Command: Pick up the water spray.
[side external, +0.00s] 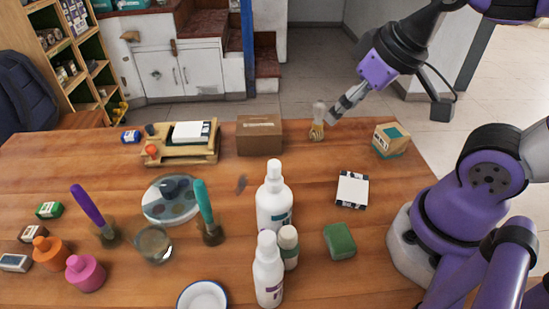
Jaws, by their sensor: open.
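Two tall white bottles with narrow white tops stand upright at the front middle of the table, one (274,207) behind the other (267,272). They look like spray bottles, but I cannot tell which is the water spray. A small clear container with an amber lower part (317,128) stands near the far edge. My gripper (332,117) is open and points down and left just beside this small container. I cannot tell whether it touches it. My gripper is well behind and to the right of the white bottles.
A smaller white bottle (288,246) stands by the tall ones. Bare table lies between the cardboard box and the tall bottles.

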